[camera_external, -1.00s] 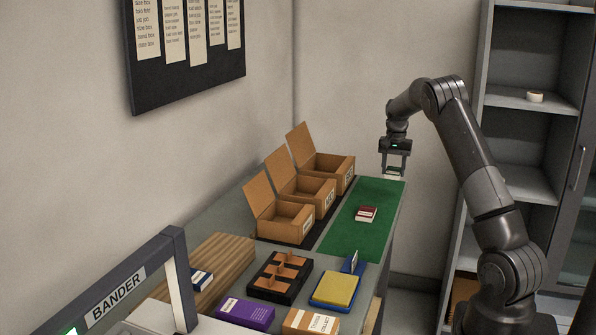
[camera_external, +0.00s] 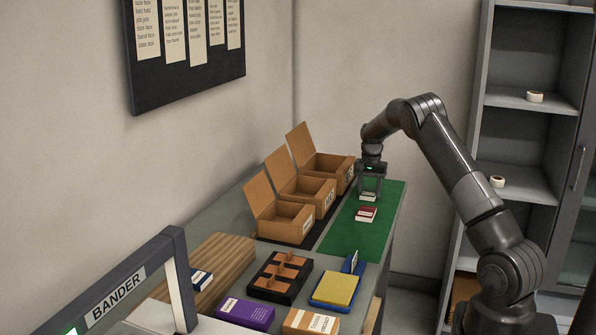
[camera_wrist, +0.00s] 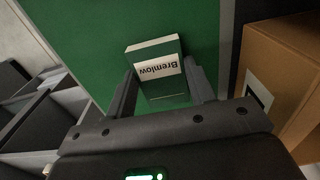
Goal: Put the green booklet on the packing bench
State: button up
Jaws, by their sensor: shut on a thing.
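The green booklet (camera_wrist: 157,68) has a white label reading "Bremlow" and sits between the two fingers of my gripper (camera_wrist: 165,85) in the wrist view. In the external view, my gripper (camera_external: 370,190) is shut on the booklet (camera_external: 368,196), over the far part of the green mat on the packing bench (camera_external: 222,215). The booklet is just behind a red booklet. I cannot tell whether it touches the mat.
The red booklet (camera_external: 366,214) lies on the green mat (camera_external: 345,240). Open cardboard boxes (camera_external: 317,189) stand left of it. A black divided tray (camera_external: 281,277) and a yellow pad (camera_external: 335,289) are nearer. The mat's front part is clear.

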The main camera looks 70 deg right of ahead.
aim_at(369, 193)
jog(key=shift+f, duration=0.15)
jog(key=o, duration=1)
notch_tip(369, 193, up, 12)
jog(key=a+r+n+t, duration=0.1)
jog(key=a+r+n, duration=0.3)
jog(key=a, duration=0.6)
jog(key=w+a+r+n+t, duration=0.1)
jog(key=a+r, duration=0.5)
jog(key=a, duration=0.5)
jog(key=a+r+n+t, duration=0.1)
jog(key=a+r+n, duration=0.2)
jog(key=a+r, duration=0.5)
jog(key=s+a+f+n+t, duration=0.1)
jog(key=s+a+n, duration=0.25)
jog(key=a, duration=0.55)
jog(key=s+a+n, duration=0.2)
jog(key=s+a, duration=0.3)
jog(key=a, duration=0.4)
jog(key=s+a+f+n, duration=0.1)
jog(key=s+a, duration=0.2)
jog(key=s+a+f+n+t, duration=0.1)
jog(key=s+a+f+n, duration=0.1)
jog(key=s+a, duration=0.1)
jog(key=s+a+f+n, duration=0.1)
jog(key=s+a+f, duration=0.1)
jog(key=s+a, duration=0.1)
jog(key=shift+s+a+f+n+t, duration=0.1)
jog(key=shift+s+n+t, duration=0.2)
jog(key=shift+s, duration=0.45)
